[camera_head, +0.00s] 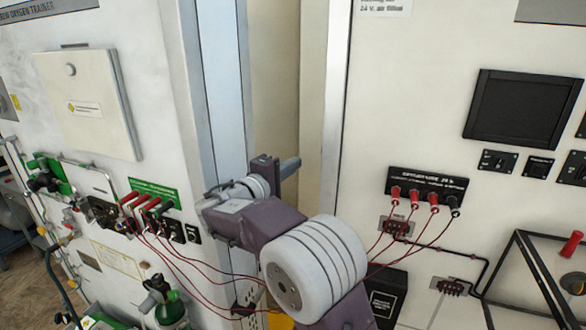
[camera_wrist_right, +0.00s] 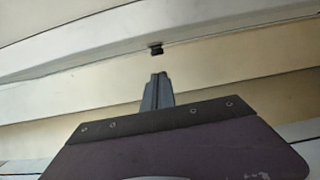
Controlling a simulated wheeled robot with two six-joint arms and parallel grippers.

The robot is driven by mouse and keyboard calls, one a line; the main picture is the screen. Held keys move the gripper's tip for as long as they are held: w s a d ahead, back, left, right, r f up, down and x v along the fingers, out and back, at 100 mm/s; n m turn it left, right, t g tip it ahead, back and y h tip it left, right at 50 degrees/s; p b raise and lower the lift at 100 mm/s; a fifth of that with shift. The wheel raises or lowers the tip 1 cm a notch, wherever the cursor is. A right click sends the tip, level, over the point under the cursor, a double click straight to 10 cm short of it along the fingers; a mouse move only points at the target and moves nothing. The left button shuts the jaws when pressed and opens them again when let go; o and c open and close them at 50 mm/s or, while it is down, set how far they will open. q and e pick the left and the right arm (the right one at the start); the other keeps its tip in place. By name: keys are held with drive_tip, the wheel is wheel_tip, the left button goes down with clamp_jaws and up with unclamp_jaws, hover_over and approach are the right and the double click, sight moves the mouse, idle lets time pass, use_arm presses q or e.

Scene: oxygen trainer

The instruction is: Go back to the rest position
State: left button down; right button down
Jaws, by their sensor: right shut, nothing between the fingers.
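My right gripper (camera_head: 289,167) is in the head view, in front of the gap between the two white cabinets. It is shut with nothing between its fingers. I cannot tell whether the tips touch anything. My right arm comes up from the lower middle of the head view and hides part of the cabinets. My left gripper is not in view.
The right cabinet (camera_head: 420,110) has a black socket panel (camera_head: 427,186) with red plugs, a dark screen (camera_head: 522,107) and switches. Red cables hang near my arm. A green-topped bottle (camera_head: 168,305) stands lower left.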

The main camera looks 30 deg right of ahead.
drive_tip(key=s+f+g+y, duration=0.2)
drive_tip(key=s+f+y, duration=0.15)
drive_tip(key=f, duration=0.65)
drive_tip(key=s+f+g+y, duration=0.25)
drive_tip(key=s+f, duration=0.25)
drive_tip(key=f, duration=0.4)
drive_tip(key=s+a+f+m+g+y+b, duration=0.1)
drive_tip(key=s+a+f+m+y, duration=0.4)
drive_tip(key=s+a+f+y, duration=0.5)
drive_tip(key=s+a+f+g, duration=0.1)
drive_tip(key=s+a+f, duration=0.3)
drive_tip(key=s+f, duration=0.2)
drive_tip(key=shift+f+m+b, duration=0.3)
drive_tip(key=shift+f+b, duration=0.05)
drive_tip(key=shift+f, duration=0.05)
